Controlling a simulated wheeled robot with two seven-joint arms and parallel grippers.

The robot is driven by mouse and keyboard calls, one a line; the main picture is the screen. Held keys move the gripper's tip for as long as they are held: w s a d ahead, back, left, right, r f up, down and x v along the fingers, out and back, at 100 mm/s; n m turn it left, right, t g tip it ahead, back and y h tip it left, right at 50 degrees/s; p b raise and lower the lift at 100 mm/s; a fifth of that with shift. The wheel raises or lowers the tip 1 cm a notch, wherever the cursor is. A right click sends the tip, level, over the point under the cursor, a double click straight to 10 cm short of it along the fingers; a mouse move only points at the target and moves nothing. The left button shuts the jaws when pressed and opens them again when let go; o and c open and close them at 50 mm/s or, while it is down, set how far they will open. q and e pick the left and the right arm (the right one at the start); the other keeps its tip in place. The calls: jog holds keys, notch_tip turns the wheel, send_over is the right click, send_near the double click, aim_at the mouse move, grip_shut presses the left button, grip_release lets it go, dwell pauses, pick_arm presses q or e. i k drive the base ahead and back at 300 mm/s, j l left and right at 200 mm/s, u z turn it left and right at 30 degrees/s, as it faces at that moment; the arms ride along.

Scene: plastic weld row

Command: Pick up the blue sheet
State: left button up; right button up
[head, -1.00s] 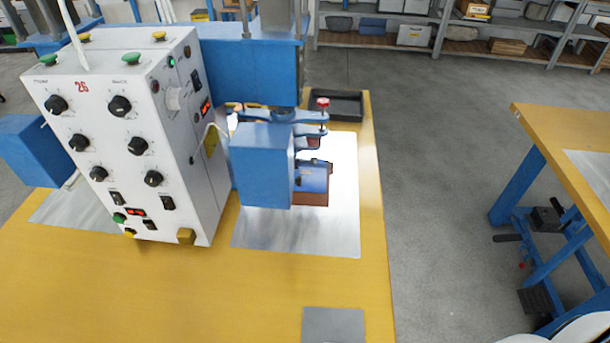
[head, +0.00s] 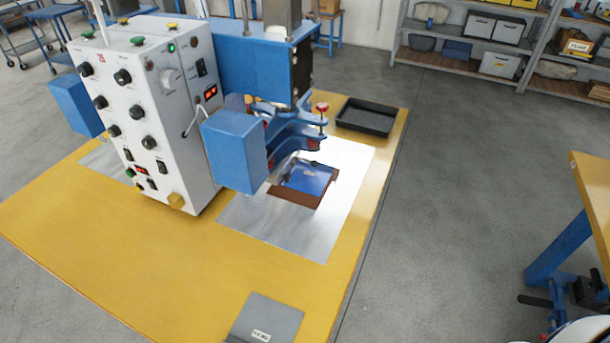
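The blue sheet (head: 312,178) is a small flat piece with a small light mark. It lies on a brown base (head: 296,196) on the bright metal plate (head: 345,205), below the blue press head of the welding machine (head: 236,148). The press parts hide its far left part. Neither of my grippers shows in the head view.
The white control box (head: 148,112) with several knobs stands left of the press on the yellow table (head: 130,240). A black tray (head: 370,117) sits at the table's far right corner. A grey plate (head: 265,318) lies at the front edge. Grey floor separates another yellow table (head: 592,185) at right.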

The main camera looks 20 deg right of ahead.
aim_at(306, 178)
jog(key=l+u, duration=0.45)
jog(key=l, duration=0.45)
jog(key=l+u, duration=0.4)
jog(key=l, duration=0.5)
